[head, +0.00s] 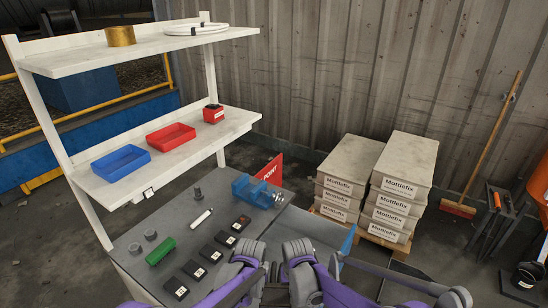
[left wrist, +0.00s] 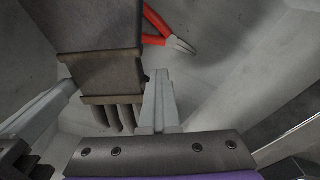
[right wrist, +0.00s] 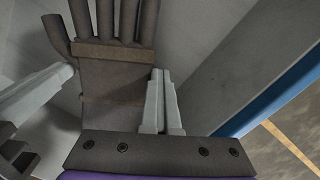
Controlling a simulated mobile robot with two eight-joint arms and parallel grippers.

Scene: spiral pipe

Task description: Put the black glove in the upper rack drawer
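A dark glove shows in the left wrist view (left wrist: 105,80), its banded back between my left gripper's fingers (left wrist: 118,78) and its finger ends toward the gripper. A dark glove in the right wrist view (right wrist: 115,72) lies between my right gripper's fingers (right wrist: 115,72), finger ends pointing away. I cannot tell whether these are one glove. Both grippers' fingers stand wide apart, close beside the glove; a firm hold is not clear. In the head view my arms hide the gripper tips and glove. Light grey walls surround the grippers; I cannot identify a particular rack drawer.
Red-handled pliers (left wrist: 172,35) lie beyond the glove. A blue edge (right wrist: 272,92) runs to the right. The bench (head: 135,232) carries a blue vise (head: 257,190), green block (head: 160,250) and black blocks. Shelves (head: 150,150) stand behind; stacked boxes (head: 345,175) stand right.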

